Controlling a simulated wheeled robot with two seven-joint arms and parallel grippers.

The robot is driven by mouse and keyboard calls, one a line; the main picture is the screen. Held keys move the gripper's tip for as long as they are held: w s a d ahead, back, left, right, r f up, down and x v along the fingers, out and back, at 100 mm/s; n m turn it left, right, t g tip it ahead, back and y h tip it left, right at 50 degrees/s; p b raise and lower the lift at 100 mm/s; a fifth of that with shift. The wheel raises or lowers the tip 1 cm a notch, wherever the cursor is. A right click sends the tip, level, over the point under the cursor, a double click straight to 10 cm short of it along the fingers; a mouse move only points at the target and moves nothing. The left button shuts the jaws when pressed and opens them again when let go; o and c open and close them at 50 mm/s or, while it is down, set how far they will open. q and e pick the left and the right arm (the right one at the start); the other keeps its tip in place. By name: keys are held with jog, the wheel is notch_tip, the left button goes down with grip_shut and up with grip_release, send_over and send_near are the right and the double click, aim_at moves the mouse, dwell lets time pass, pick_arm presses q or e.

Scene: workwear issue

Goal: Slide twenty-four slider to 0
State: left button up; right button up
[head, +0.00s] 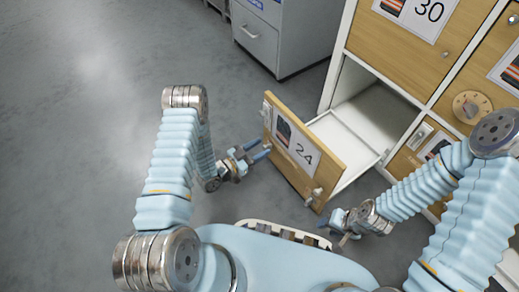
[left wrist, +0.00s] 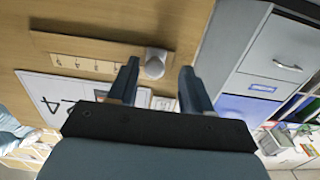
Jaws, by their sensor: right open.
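The drawer labelled 24 (head: 332,158) stands pulled out, its wooden front tilted in the head view. In the left wrist view, a pale slider scale (left wrist: 85,62) runs along this front (left wrist: 180,25). A round grey slider knob (left wrist: 155,63) sits at the right end of the scale. The scale's digits are too small to read. My left gripper (head: 259,151) is open beside the drawer's left edge. Its two fingers (left wrist: 158,88) show on either side of the knob, and contact cannot be told. My right gripper (head: 336,222) is open and empty below the drawer's lower corner.
Wooden cabinet doors, one labelled 30 (head: 428,12), stand above and right of the drawer. A round wooden dial (head: 472,106) is on the right. A grey cabinet (head: 262,40) stands behind. The grey floor at left is clear.

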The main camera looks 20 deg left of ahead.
pick_arm(q)
jog(key=shift+s, duration=0.1)
jog(key=p+v, duration=0.1)
jog(key=v, duration=1.2)
jog(key=shift+s+a+p, duration=0.2)
jog(key=shift+s+p, duration=0.05)
jog(key=shift+p, duration=0.1)
jog(key=w+d+f+n+g+y, duration=0.3)
jog(key=w+y, duration=0.1)
jog(key=y, duration=0.1)
jog(key=s+d+r+n+g+y, duration=0.25)
jog(key=s+d+n+g, duration=0.45)
jog(key=s+d+g, duration=0.55)
notch_tip(320, 180, up, 13)
jog(key=s+a+t+p, duration=0.1)
jog(key=a+t+p, duration=0.1)
jog(key=p, duration=1.2)
jog(key=shift+s+r+m+h, duration=0.15)
jog(key=shift+r+m+h, duration=0.1)
jog(key=shift+m+h, duration=0.1)
